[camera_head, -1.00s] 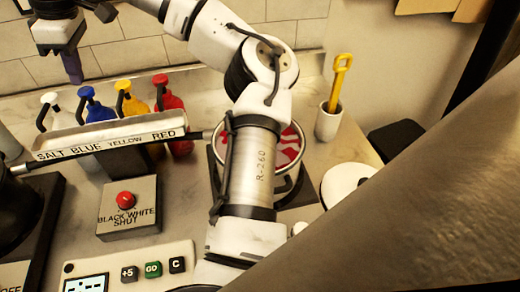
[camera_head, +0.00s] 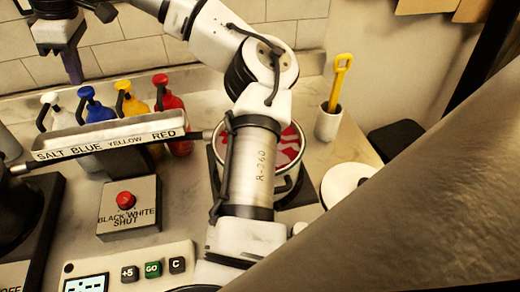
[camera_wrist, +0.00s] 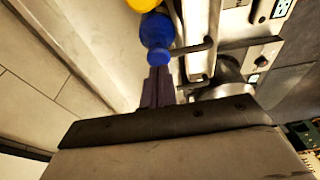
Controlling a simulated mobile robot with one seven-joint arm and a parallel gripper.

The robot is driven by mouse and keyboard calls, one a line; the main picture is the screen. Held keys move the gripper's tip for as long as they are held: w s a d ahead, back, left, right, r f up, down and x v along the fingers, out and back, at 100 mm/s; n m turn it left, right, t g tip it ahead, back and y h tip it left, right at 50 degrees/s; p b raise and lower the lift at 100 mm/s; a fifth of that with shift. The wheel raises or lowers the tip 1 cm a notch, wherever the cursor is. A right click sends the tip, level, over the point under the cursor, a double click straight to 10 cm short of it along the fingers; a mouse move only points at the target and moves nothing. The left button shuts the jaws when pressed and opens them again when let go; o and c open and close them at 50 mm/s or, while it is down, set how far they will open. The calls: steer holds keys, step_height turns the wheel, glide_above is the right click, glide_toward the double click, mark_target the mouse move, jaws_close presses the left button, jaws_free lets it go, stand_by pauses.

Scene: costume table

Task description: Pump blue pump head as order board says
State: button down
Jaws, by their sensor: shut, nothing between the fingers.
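The blue pump head (camera_head: 87,93) tops a blue bottle in the row behind the labelled tray in the head view. In the wrist view the blue pump head (camera_wrist: 157,32) lies just beyond my fingertips, with its dark spout pointing right. My gripper (camera_head: 74,78) hangs above and slightly left of the blue pump, fingers down. Its two dark fingers (camera_wrist: 157,72) are shut together and empty. They overlap the edge of the blue head in the wrist view; whether they touch it I cannot tell. No order text is readable.
White (camera_head: 50,98), yellow (camera_head: 122,86) and red (camera_head: 160,80) pumps stand beside the blue one. The labelled tray (camera_head: 100,136) runs in front of them. A red-button box (camera_head: 127,200) and a keypad (camera_head: 135,268) sit nearer. A pot (camera_head: 287,183) is partly behind my arm.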

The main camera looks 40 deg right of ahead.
mark_target(84, 90)
steer(key=shift+f+b, duration=0.6)
steer(key=shift+f, duration=0.95)
steer(key=shift+r, duration=0.2)
steer(key=shift+r+p, duration=1.3)
steer(key=shift+p, duration=0.15)
step_height(84, 90, up, 6)
steer(key=p, duration=0.6)
